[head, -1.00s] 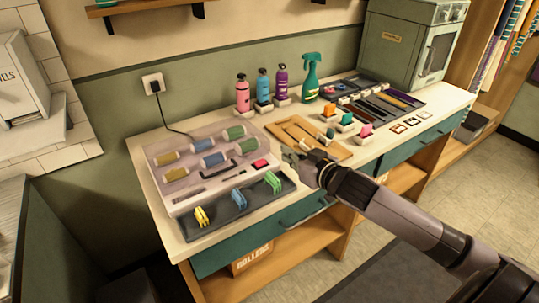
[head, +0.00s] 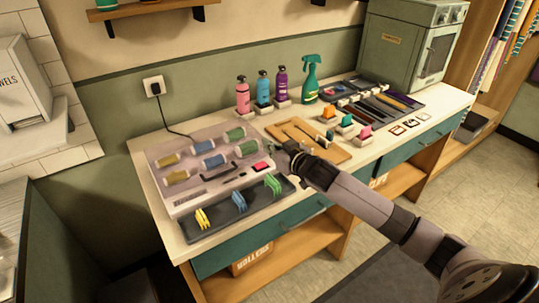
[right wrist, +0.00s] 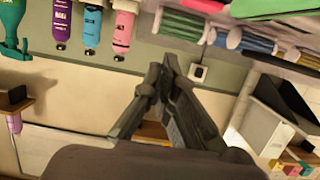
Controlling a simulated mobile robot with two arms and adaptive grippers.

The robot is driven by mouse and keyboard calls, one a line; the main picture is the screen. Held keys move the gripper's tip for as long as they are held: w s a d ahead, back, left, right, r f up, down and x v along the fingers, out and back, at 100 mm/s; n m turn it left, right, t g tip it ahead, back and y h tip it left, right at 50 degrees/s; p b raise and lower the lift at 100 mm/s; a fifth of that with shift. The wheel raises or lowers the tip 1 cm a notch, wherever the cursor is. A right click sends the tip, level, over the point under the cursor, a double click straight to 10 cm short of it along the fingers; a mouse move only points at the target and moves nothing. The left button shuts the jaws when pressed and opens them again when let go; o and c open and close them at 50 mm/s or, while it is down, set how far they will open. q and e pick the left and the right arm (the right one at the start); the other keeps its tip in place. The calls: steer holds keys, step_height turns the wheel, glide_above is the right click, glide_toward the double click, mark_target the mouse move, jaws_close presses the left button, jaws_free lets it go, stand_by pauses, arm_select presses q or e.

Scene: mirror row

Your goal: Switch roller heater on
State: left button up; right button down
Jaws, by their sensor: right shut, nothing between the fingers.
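The roller heater (head: 180,196) is a pale, flat case at the left end of the counter, with several coloured rollers in its top. A red switch (head: 262,167) sits near its right front corner. The case also shows upside down at the top right of the right wrist view, with green, blue and yellow rollers (right wrist: 181,25). My right gripper (head: 273,148) is beside the heater's right edge, just above and right of the switch in the head view. Its fingers look closed together and empty in the right wrist view (right wrist: 170,62). My left gripper is not in view.
A dark tray (head: 235,221) with coloured clips lies in front of the heater. A wooden board (head: 318,148) lies to its right, and pink, blue and purple bottles (head: 263,88) stand behind. A cord runs to a wall socket (head: 154,86).

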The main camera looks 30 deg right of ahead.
mark_target(260, 165)
steer(key=shift+w+f, duration=0.15)
steer(key=shift+f, duration=1.95)
steer(key=shift+d+f+m+y+p, duration=0.15)
steer(key=shift+f+m+y+p, duration=0.15)
steer(key=shift+f+m, duration=0.1)
steer(key=shift+r, duration=0.1)
